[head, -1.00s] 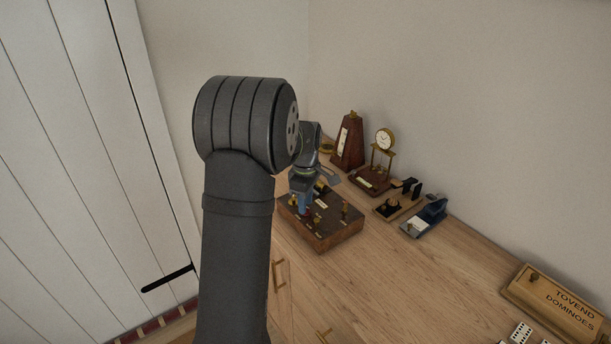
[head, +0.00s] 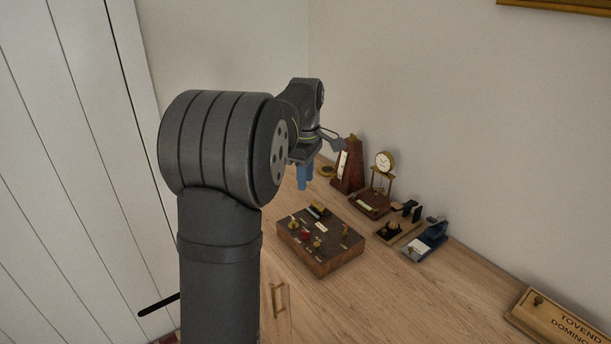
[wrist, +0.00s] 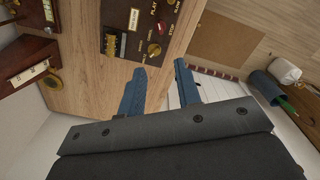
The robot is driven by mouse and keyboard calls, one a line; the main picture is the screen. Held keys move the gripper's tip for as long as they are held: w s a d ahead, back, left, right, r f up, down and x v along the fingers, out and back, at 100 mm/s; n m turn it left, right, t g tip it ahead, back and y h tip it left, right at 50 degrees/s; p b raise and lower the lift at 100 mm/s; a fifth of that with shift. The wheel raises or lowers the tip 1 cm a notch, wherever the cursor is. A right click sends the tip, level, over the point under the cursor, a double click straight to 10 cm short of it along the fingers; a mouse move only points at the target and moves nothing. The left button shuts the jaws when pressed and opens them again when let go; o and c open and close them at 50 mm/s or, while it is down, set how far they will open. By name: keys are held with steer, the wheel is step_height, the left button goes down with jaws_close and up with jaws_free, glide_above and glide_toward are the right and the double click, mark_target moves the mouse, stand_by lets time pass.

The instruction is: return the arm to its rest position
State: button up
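My gripper (head: 304,178) hangs in the air above the wooden cabinet top, behind and above the dark wooden control box (head: 321,248). In the wrist view its two blue fingers (wrist: 160,78) stand apart with nothing between them. The control box also shows in the wrist view (wrist: 128,20), with brass knobs and labels, clear of the fingers. My arm's thick dark links hide part of the cabinet in the head view.
A metronome (head: 348,168), a small brass clock (head: 384,162), a stand with black parts (head: 398,228) and a blue device (head: 427,242) line the wall side. A dominoes box (head: 556,322) lies at lower right. The cabinet top between them is bare.

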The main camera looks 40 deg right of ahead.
mark_target(305, 231)
stand_by(0.4)
step_height(305, 231, down, 18)
steer(key=shift+r, duration=0.25)
stand_by(0.4)
steer(key=shift+f, duration=0.25)
steer(key=shift+r+m, duration=0.25)
steer(key=shift+m, duration=0.65)
steer(key=m, duration=0.6)
steer(key=shift+m, duration=0.4)
steer(key=m, duration=0.4)
steer(key=shift+m, duration=2.6)
